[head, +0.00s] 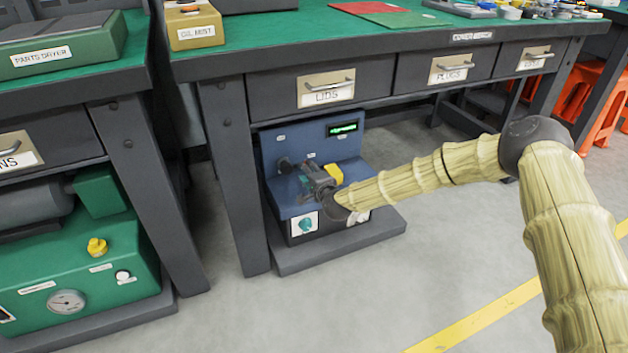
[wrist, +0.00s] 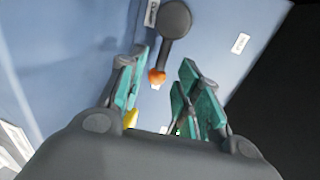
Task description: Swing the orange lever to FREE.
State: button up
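The lever is in the wrist view: a dark grey round hub (wrist: 175,18) with a grey arm running down to an orange tip (wrist: 156,77). It is mounted on a light blue panel. My gripper (wrist: 159,68) is open, its teal-padded fingers apart on either side of the orange tip. I cannot tell whether a pad touches it. In the head view, my gripper (head: 316,177) is at the blue test unit (head: 345,148) under the bench, and the orange tip cannot be made out. Two small white labels (wrist: 240,43) (wrist: 151,13) flank the hub; their words are unreadable.
The unit stands on a grey plinth (head: 340,246) between bench legs, below the LIDS drawer (head: 326,88). A yellow block (head: 333,174) shows beside my gripper. A green machine (head: 80,260) is at left. The floor in front is clear.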

jog(key=v, duration=0.6)
dwell(0.3)
jog(key=s+d+f+n+g+h+p, duration=0.1)
jog(key=s+d+f+n+g, duration=0.1)
jog(key=s+f, duration=0.55)
jog(key=s+d+f+n+g+p, duration=0.2)
jog(key=s+f+g, duration=0.15)
jog(key=s, duration=0.65)
jog(key=s+d+f+n+g+h+p, duration=0.1)
jog(key=s+d+f+n+g, duration=0.1)
jog(key=s+f, duration=0.55)
jog(key=s+d+f+n+g+h+p, duration=0.1)
jog(key=s+d+n+g, duration=0.1)
jog(key=s+d, duration=0.5)
jog(key=s+d+f+n+g+h+p, duration=0.1)
jog(key=s+d, duration=0.2)
jog(key=s, duration=0.7)
jog(key=s+d+r+n+g+h+p, duration=0.2)
jog(key=s+d, duration=0.5)
jog(key=s, duration=0.1)
jog(key=s+d+r+n+g+h+p, duration=0.1)
jog(key=s+d+r+g, duration=0.15)
jog(key=s+d, duration=0.5)
notch_tip(320, 180, up, 37)
jog(key=a+t+p, duration=0.1)
jog(key=p, duration=3.6)
jog(key=shift+s+a+r, duration=0.2)
jog(key=shift+r, duration=0.05)
